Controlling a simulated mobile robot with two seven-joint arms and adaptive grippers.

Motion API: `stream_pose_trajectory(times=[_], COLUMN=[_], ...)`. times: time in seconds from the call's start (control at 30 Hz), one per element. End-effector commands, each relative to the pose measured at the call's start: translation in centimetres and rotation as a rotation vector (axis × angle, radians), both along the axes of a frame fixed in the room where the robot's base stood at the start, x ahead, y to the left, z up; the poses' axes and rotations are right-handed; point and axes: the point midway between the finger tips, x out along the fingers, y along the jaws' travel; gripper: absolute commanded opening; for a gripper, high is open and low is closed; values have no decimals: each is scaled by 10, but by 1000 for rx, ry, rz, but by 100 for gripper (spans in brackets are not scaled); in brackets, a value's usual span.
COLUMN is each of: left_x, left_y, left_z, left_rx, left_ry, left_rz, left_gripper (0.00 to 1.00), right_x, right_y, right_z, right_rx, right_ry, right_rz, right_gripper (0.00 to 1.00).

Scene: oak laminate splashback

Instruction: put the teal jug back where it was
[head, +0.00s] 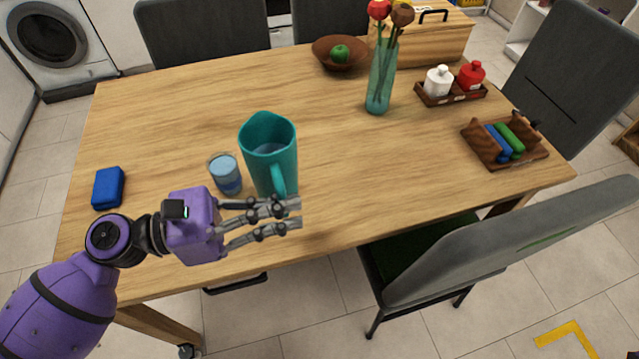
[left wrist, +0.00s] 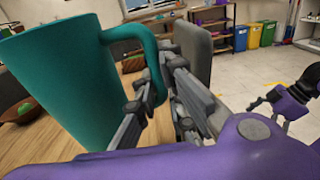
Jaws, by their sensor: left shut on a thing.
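The teal jug (head: 262,165) is near the front of the table, roughly upright, with bluish liquid showing inside. Its handle faces my left gripper (head: 298,212). The left wrist view shows the jug body (left wrist: 60,95) at left and my left gripper (left wrist: 165,95) shut on its handle (left wrist: 153,62). I cannot tell whether the jug's base touches the table. In the left wrist view, what looks like my right gripper (left wrist: 262,104) shows small at the right edge, away from the jug; its opening is unclear.
A glass of blue liquid (head: 225,174) stands close left of the jug. A blue box (head: 108,187) lies at the table's left. A flower vase (head: 380,82), fruit bowl (head: 324,58), condiment tray (head: 455,96) and marker tray (head: 484,153) stand farther right. The table centre (head: 335,140) is clear.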

Motion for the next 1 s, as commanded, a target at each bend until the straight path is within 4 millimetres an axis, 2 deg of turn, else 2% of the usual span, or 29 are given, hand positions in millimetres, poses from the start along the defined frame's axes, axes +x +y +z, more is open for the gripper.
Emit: stream_pose_trajectory(times=[0.17,0.43,0.5,0.7,1.0], left_x=[25,79,87,108,119], left_y=[-15,-46,-51,-62,-69], left_z=[-10,-37,-54,-83,-98], left_rx=[-4,-4,-3,-3,-4], left_ry=[-5,-4,-1,-1,-2], left_rz=[-6,-6,-5,-5,-6], left_gripper=[0,0,0,0,0], right_x=[1,0,-2,-5,-1], right_y=[0,-1,-1,-1,0], right_z=[0,-1,-4,-10,-9], right_rx=[0,-1,-2,-2,-2], right_ry=[-1,0,5,12,5], right_rz=[0,-1,0,1,4], right_gripper=[100,100,100,100,100])
